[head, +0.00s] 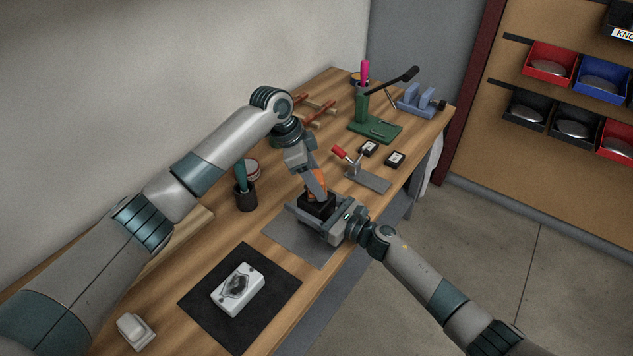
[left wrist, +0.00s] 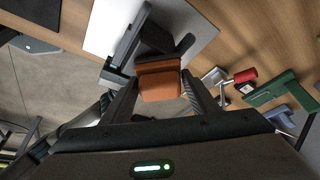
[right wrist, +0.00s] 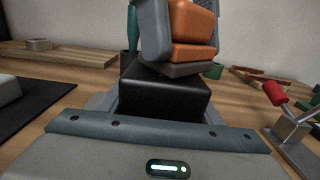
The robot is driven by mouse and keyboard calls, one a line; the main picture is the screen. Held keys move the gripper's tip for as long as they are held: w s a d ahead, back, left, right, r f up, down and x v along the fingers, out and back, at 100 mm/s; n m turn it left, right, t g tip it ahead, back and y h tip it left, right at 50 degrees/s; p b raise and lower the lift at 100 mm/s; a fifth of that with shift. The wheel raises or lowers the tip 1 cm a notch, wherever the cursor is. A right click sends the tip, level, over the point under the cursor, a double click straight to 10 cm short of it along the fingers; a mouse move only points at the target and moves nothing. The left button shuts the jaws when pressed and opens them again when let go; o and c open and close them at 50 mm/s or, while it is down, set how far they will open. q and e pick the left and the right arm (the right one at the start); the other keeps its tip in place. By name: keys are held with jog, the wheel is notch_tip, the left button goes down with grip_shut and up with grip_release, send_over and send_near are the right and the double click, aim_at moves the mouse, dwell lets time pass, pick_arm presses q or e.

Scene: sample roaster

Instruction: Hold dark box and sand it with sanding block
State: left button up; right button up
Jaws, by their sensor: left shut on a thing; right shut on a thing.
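The dark box (head: 316,203) sits over the grey metal plate on the bench. My right gripper (head: 325,219) is shut on it from the front right; the box also shows in the right wrist view (right wrist: 165,98), where the fingers are mostly hidden. My left gripper (head: 314,184) is shut on the orange sanding block (right wrist: 193,27) and points down from above. The block's dark underside is at the box's top face in the right wrist view and looks to touch it, turned slightly against it. The block also shows between the fingers in the left wrist view (left wrist: 160,82).
A black mat (head: 207,303) with a white box (head: 238,288) on it lies nearer on the bench. A dark cup (head: 245,197) stands to the left. A red-handled clamp (head: 366,177) and a green stand (head: 375,129) are farther along. The bench edge runs beneath my right arm.

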pick_arm(q)
jog(key=shift+s, duration=0.1)
dwell(0.3)
jog(key=shift+s+f, duration=0.15)
jog(key=shift+s, duration=0.6)
jog(key=shift+s+f, duration=0.1)
jog(key=shift+s, duration=0.65)
jog(key=shift+w, duration=0.15)
jog(key=shift+w+a, duration=0.1)
jog(key=shift+w, duration=1.35)
jog(key=shift+s+r, duration=0.1)
jog(key=shift+s+r, duration=0.15)
jog(key=shift+s, duration=1.25)
jog(key=shift+w, duration=0.15)
